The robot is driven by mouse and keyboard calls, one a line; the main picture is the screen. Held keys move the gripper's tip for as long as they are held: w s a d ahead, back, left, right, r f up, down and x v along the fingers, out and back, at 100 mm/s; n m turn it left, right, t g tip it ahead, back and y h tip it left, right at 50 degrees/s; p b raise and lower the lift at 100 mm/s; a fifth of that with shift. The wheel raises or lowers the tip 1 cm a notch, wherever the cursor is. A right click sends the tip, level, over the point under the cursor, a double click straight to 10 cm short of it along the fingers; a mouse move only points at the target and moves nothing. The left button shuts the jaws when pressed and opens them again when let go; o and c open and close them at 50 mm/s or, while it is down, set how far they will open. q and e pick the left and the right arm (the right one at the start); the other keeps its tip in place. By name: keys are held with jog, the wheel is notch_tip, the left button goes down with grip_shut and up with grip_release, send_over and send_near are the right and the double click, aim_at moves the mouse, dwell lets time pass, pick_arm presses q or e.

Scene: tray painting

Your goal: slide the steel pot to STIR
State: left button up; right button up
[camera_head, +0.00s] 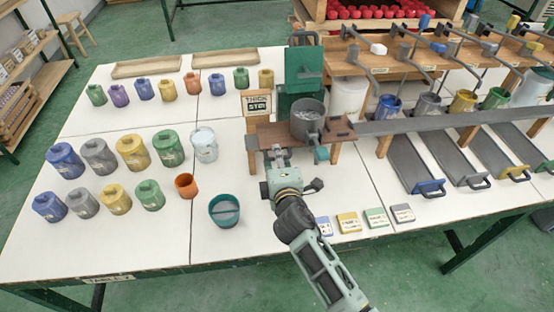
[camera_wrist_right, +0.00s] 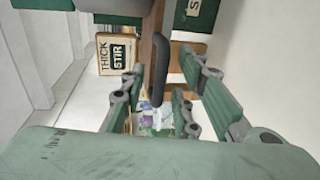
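The steel pot (camera_head: 307,128) is a dark grey round pot with greyish contents. It stands on a small brown wooden stand (camera_head: 268,134), in front of a green upright machine (camera_head: 304,72). A sign reading THICK and STIR (camera_head: 257,103) is left of the pot; it also shows in the right wrist view (camera_wrist_right: 117,54). My right gripper (camera_head: 277,156) is at the stand's front edge, left of and below the pot. In the right wrist view its fingers (camera_wrist_right: 160,105) are apart, with a dark handle-like bar (camera_wrist_right: 160,72) between them; contact is unclear. My left gripper is out of view.
Several coloured jars (camera_head: 132,152) fill the table's left side. A teal cup (camera_head: 224,210) and an orange cup (camera_head: 186,186) are left of my right arm. Small labelled tiles (camera_head: 349,222) lie right of it. Grey sloped trays (camera_head: 412,165) and a long rail (camera_head: 450,119) are to the right.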

jog(key=a+v, duration=0.1)
jog(key=v, duration=1.1)
jog(key=shift+d, duration=0.35)
jog(key=s+d+f+m+g+h, duration=0.3)
jog(key=s+d+f+m, duration=0.15)
jog(key=d+m, duration=0.3)
jog(key=s+d+f+m+g+y, duration=0.1)
jog(key=s+d+f+m+g, duration=0.15)
jog(key=s, duration=0.45)
jog(key=s+d+f+m+g, duration=0.1)
jog(key=s+d+m+g, duration=0.25)
jog(key=s, duration=0.25)
jog(key=s+d+f+m+g+y, duration=0.1)
jog(key=s+d+f+m+g, duration=0.2)
jog(key=s, duration=0.4)
notch_tip(320, 180, down, 27)
jog(key=s+a+g, duration=0.1)
jog(key=s, duration=0.1)
jog(key=s+d+f+g, duration=0.1)
jog(key=s+d+f, duration=0.1)
jog(key=s+f, duration=1.1)
jog(key=s, duration=0.3)
jog(key=shift+d+f, duration=0.25)
jog(key=shift+f, duration=0.05)
